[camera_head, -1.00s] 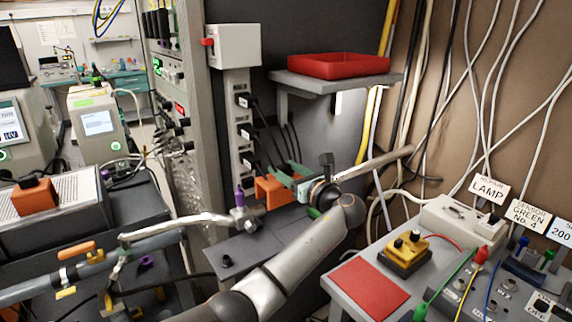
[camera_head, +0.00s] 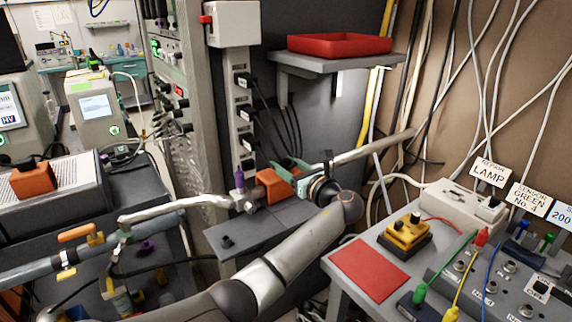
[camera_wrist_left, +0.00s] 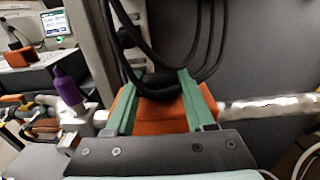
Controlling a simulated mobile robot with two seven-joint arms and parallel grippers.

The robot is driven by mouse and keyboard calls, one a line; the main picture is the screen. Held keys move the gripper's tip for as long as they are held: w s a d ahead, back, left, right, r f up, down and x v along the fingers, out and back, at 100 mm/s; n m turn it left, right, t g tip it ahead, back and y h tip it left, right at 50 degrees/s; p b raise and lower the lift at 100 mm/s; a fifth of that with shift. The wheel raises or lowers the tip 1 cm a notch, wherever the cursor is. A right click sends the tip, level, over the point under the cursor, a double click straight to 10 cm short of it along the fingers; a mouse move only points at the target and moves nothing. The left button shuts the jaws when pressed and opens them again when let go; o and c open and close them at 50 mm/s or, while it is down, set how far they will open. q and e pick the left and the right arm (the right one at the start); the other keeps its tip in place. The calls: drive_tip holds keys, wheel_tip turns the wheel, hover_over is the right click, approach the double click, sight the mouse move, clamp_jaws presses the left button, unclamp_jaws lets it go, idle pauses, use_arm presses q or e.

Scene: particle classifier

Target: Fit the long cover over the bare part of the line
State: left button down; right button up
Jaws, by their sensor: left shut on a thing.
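My left gripper (camera_head: 287,172) has green fingers and is shut on the long orange cover (camera_head: 270,187). In the left wrist view the cover (camera_wrist_left: 160,115) lies between the two fingers (camera_wrist_left: 165,88). It lies along the silvery line (camera_head: 370,148), just right of the fitting with the purple knob (camera_head: 239,180). The line shows again right of the cover in the left wrist view (camera_wrist_left: 268,108). The part of the line behind the cover is hidden, and I cannot tell whether the cover is fully seated. My right gripper is not in view.
A grey shelf with a red tray (camera_head: 338,44) hangs above the line. Black cables (camera_head: 285,125) hang close behind the gripper. A bench with a red mat (camera_head: 368,269) and a yellow box (camera_head: 404,232) stands at right. Another orange block (camera_head: 36,177) sits on equipment at left.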

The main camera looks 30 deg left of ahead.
use_arm(q)
drive_tip(key=shift+c, duration=0.9)
unclamp_jaws()
drive_tip(key=v, duration=1.2)
drive_tip(key=shift+s+d+p, duration=0.2)
drive_tip(key=shift+p, duration=0.15)
